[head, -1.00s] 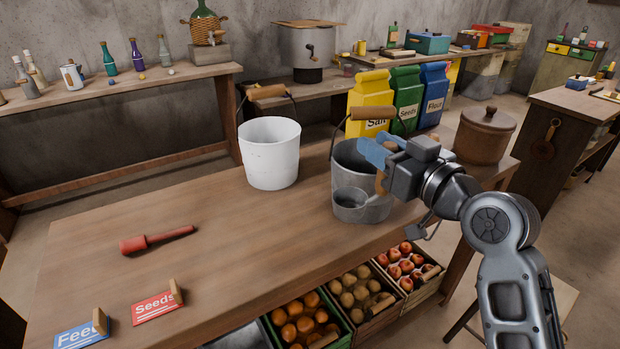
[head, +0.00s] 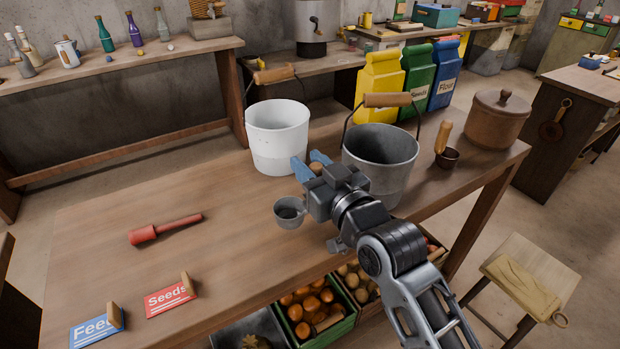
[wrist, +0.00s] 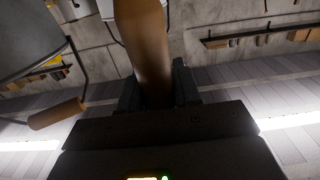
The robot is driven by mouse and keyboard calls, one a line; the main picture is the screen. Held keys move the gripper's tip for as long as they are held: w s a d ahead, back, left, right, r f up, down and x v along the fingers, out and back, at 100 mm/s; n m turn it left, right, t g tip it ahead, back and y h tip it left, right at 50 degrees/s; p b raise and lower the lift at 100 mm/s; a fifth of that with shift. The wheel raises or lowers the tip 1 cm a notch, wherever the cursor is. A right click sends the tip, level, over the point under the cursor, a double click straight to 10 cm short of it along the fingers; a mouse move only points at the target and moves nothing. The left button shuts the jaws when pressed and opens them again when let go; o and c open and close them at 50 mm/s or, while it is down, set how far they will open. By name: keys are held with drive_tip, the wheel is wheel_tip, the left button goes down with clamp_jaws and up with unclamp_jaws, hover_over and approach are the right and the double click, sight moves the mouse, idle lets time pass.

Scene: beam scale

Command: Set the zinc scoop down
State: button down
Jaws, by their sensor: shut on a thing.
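The zinc scoop (head: 290,212) is a small grey cup over the bench top, in front of and between the white and grey buckets. My gripper (head: 312,166) is shut on its wooden handle, which stands up between the blue fingertips. In the wrist view the handle (wrist: 145,50) sits between the jaws. I cannot tell whether the scoop's base touches the bench top (head: 230,265).
A white bucket (head: 277,140) is just behind my gripper; a grey bucket (head: 380,160) is close on its right. A brown scoop (head: 447,158) and lidded pot (head: 497,122) stand further right. A red tool (head: 165,229) lies left. Bench space between it and the scoop is clear.

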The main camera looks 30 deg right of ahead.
drive_tip(key=shift+f, duration=2.05)
drive_tip(key=shift+f, duration=0.2)
drive_tip(key=c, duration=0.8)
unclamp_jaws()
drive_tip(key=shift+r, duration=0.1)
drive_tip(key=shift+s+r+b, duration=0.1)
drive_tip(key=shift+s+b, duration=0.85)
drive_tip(key=shift+s, duration=5.05)
